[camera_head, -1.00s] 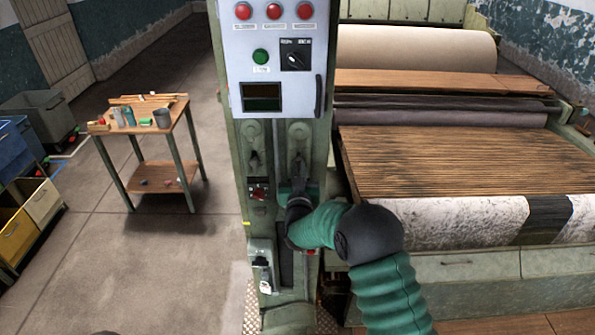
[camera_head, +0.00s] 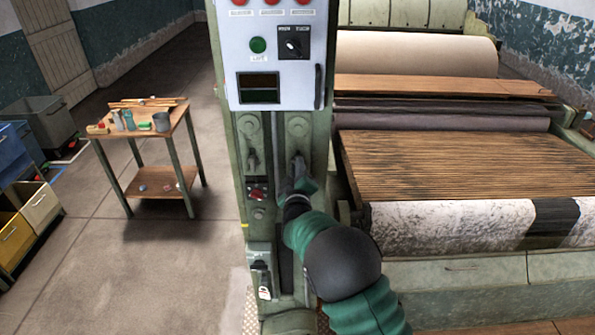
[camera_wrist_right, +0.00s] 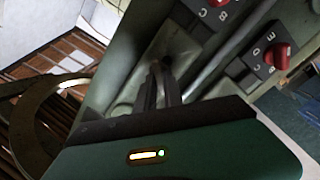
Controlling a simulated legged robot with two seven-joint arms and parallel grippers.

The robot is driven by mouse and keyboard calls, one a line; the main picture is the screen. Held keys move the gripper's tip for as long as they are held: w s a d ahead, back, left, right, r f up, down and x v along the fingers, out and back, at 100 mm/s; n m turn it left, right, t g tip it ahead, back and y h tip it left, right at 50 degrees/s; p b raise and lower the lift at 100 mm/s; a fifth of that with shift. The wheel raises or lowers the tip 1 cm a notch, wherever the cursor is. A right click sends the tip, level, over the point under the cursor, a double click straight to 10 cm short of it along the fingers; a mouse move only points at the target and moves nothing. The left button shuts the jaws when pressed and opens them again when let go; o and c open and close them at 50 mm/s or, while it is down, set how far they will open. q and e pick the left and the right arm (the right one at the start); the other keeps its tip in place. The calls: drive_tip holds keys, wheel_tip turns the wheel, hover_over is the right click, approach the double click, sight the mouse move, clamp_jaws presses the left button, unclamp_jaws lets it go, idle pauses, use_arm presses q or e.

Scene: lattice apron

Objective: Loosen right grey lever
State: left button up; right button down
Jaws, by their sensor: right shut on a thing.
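The right grey lever (camera_head: 297,156) is on the green machine column, below the control panel. My right gripper (camera_head: 299,178) is at this lever, with the arm reaching up from below. In the right wrist view, the narrow dark fingers (camera_wrist_right: 160,90) are shut on the lever, whose gripped part is mostly hidden between them. The left grey lever (camera_head: 252,158) hangs free beside it on the column. My left gripper is in neither view.
The control panel (camera_head: 268,60) with buttons and a dark switch is just above. Red knobs (camera_wrist_right: 279,55) show beside the fingers in the wrist view. The slatted roller machine (camera_head: 460,165) is at the right, a wooden table (camera_head: 150,125) at the left.

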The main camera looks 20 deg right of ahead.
drive_tip(key=shift+a+n, duration=0.15)
drive_tip(key=shift+n, duration=1.05)
drive_tip(key=c, duration=1.7)
unclamp_jaws()
drive_tip(key=shift+f, duration=0.1)
drive_tip(key=shift+o, duration=1.2)
drive_tip(key=shift+w, duration=0.15)
drive_tip(key=shift+a, duration=0.1)
